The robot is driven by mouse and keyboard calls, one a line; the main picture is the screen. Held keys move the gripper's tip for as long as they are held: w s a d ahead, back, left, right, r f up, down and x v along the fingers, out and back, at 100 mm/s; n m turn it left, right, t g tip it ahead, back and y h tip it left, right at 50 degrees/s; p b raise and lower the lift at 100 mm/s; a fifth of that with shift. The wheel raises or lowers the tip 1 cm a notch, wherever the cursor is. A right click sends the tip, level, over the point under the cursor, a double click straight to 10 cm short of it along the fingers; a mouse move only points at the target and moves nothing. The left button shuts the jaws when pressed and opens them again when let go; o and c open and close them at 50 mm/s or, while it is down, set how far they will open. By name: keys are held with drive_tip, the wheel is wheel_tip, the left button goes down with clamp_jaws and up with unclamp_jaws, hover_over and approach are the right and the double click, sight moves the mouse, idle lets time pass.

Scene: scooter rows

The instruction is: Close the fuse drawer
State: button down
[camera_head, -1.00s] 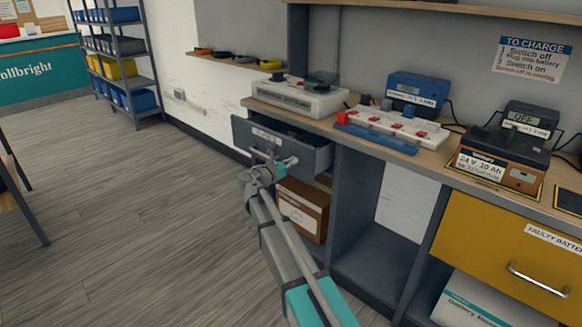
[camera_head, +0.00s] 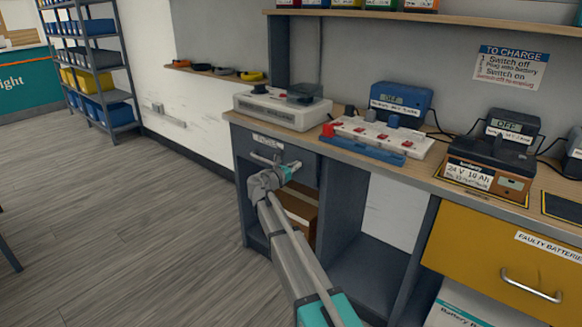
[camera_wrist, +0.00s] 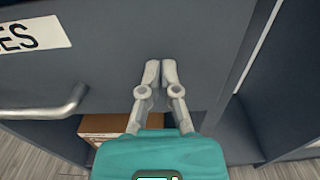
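The fuse drawer (camera_head: 300,153) is a dark grey drawer under the left end of the workbench. Its front sits in line with the bench, and no opening shows above it. It has a white label, whose end reads "ES" in the wrist view, and a metal bar handle (camera_wrist: 50,108). My gripper (camera_head: 294,166) is at the drawer front, to the right of the handle. In the wrist view its two fingers (camera_wrist: 160,72) are together, with nothing between them, tips against or very close to the grey front (camera_wrist: 215,50). Exact contact cannot be told.
A cardboard box (camera_head: 300,213) stands in the open bay below the drawer. A yellow drawer (camera_head: 480,255) labelled for faulty batteries is at the right. Chargers and a power strip (camera_head: 375,140) stand on the bench top. The floor (camera_head: 120,240) to the left is clear.

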drive_tip(key=shift+w+d+r, duration=0.15)
drive_tip(key=shift+w+d, duration=0.05)
drive_tip(key=shift+w, duration=0.4)
drive_tip(key=shift+a, duration=0.1)
drive_tip(key=v, duration=1.5)
drive_tip(key=shift+s+d, duration=0.25)
drive_tip(key=shift+f, duration=0.2)
